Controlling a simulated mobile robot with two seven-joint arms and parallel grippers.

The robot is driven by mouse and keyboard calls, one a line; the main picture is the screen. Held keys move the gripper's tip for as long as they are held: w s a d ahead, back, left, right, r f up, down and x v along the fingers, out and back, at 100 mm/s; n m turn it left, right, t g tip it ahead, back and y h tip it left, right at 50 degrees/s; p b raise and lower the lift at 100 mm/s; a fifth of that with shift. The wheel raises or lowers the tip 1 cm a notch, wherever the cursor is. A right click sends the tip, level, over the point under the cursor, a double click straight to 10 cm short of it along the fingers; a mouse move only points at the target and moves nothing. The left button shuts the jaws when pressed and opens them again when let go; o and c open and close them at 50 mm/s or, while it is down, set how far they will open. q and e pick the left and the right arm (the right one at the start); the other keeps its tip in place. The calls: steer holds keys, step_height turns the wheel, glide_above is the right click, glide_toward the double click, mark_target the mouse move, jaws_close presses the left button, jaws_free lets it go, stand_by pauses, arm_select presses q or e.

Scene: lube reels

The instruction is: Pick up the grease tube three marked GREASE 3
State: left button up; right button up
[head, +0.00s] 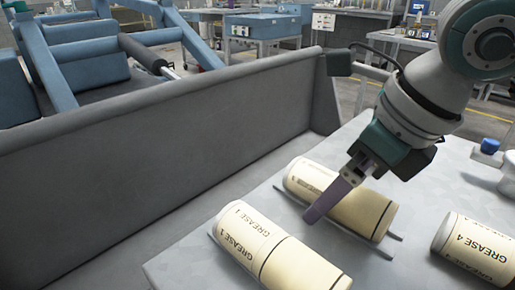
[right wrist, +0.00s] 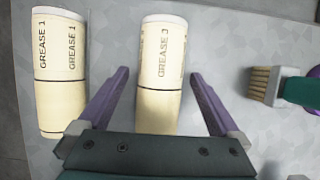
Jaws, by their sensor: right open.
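The grease tube three (right wrist: 160,60), a cream cylinder marked GREASE 3, lies on the grey tabletop between the spread purple fingers of my right gripper (right wrist: 160,75). Gaps show between the tube and both fingers. In the head view the tube (head: 372,212) lies partly hidden behind the right gripper (head: 322,205), which reaches down over it from the upper right, open. The print on this tube is hard to read in the head view. My left gripper is not in view.
The tube marked GREASE 1 (head: 270,250) lies close on one side, also in the wrist view (right wrist: 60,65). The GREASE 4 tube (head: 478,245) lies farther right. A brush (right wrist: 262,85) lies right of the gripper. A grey wall (head: 160,150) stands left of the table.

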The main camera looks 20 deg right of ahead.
steer(key=c, duration=1.5)
